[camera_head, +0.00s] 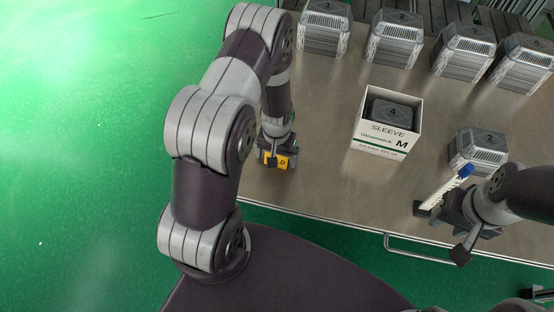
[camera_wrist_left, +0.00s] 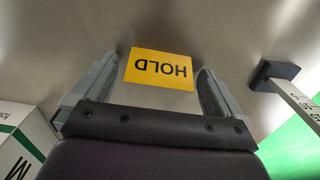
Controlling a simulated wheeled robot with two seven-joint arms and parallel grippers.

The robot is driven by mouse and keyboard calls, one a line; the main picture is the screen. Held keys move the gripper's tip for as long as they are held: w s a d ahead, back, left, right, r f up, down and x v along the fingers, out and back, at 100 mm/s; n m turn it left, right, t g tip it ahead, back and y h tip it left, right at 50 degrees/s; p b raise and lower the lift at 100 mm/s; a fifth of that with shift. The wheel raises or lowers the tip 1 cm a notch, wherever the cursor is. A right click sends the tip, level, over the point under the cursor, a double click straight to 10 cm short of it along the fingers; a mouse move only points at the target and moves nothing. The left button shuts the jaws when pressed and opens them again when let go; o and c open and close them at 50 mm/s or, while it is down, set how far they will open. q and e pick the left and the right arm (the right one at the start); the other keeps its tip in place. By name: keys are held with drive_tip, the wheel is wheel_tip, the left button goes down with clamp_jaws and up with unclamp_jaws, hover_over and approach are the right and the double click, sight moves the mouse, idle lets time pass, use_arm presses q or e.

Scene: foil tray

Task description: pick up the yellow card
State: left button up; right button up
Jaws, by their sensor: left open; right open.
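The yellow card (camera_head: 284,162) lies near the left front of the metal table, partly covered by my left gripper (camera_head: 272,160). In the left wrist view the card (camera_wrist_left: 159,68) reads HOLD upside down. It shows between the two open fingers of my left gripper (camera_wrist_left: 158,92), with a gap on each side. I cannot tell how high the fingers are above it. My right gripper (camera_head: 443,232) is open over the table's front right, next to a white post with a blue top (camera_head: 443,193).
A white SLEEVE box (camera_head: 381,140) holding a dark block stands mid-table; its side shows in the left wrist view (camera_wrist_left: 22,145). A grey block (camera_head: 478,150) stands right of it. Several similar blocks line the back. A dark-based white bar (camera_wrist_left: 285,85) stands beside the left gripper.

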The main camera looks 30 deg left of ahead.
use_arm(q)
drive_tip(key=c, duration=1)
drive_tip(key=shift+c, duration=0.2)
